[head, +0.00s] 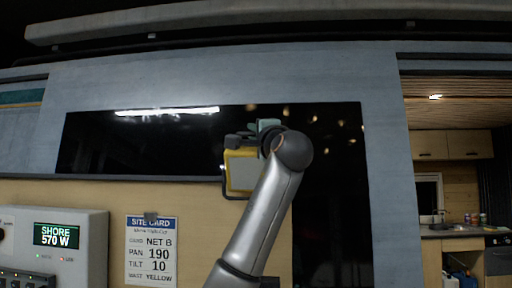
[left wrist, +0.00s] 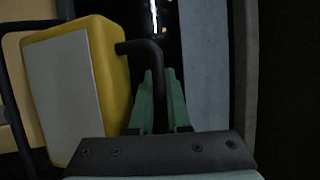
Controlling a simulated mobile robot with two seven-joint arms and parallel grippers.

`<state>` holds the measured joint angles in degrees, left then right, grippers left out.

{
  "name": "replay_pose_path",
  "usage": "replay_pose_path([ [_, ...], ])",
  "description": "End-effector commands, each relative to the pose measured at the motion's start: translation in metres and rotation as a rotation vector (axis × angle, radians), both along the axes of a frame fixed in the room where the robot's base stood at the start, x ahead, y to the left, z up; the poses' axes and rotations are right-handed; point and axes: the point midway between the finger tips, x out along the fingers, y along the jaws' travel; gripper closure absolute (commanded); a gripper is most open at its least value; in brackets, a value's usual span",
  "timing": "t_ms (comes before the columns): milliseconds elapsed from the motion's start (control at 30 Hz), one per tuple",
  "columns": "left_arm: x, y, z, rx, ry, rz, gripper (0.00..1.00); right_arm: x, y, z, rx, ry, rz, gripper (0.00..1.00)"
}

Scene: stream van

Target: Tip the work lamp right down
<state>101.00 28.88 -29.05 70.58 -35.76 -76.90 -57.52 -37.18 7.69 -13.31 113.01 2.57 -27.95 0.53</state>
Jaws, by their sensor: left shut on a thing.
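The work lamp (head: 241,172) is a yellow box with a pale grey front panel and a dark frame, in the middle of the head view in front of a black window. Its panel faces my head camera and looks about upright. In the left wrist view the lamp (left wrist: 78,90) is at the left, with a black bent handle (left wrist: 143,50) coming from its side. My left gripper (head: 266,127) is at the lamp's upper right. Its green fingers (left wrist: 159,76) are shut on the black handle. My arm and wrist hide part of the lamp's right side. My right gripper is not in view.
A site card (head: 151,250) on the panel at lower left reads pan 190, tilt 10, mast yellow. A grey control box (head: 60,250) shows SHORE 570 W. A kitchen counter (head: 455,231) stands at the far right. The space left of the lamp looks clear.

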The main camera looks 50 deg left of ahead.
Motion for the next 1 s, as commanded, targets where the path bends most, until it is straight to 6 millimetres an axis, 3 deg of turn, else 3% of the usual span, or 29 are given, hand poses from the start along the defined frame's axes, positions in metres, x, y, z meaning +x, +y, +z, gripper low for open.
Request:
replay_pose_path([
  [33, -0.002, -0.003, -0.009, 0.031, -0.034, -0.003, 1.00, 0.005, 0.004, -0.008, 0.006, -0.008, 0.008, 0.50],
  [200, -0.011, -0.012, -0.012, 0.129, -0.149, -0.004, 1.00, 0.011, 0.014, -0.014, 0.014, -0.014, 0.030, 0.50],
  [500, -0.024, -0.022, -0.018, 0.256, -0.301, -0.004, 1.00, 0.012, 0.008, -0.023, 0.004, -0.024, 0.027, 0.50],
  [1000, -0.031, -0.027, -0.021, 0.252, -0.297, -0.002, 1.00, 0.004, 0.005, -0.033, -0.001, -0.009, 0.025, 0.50],
])
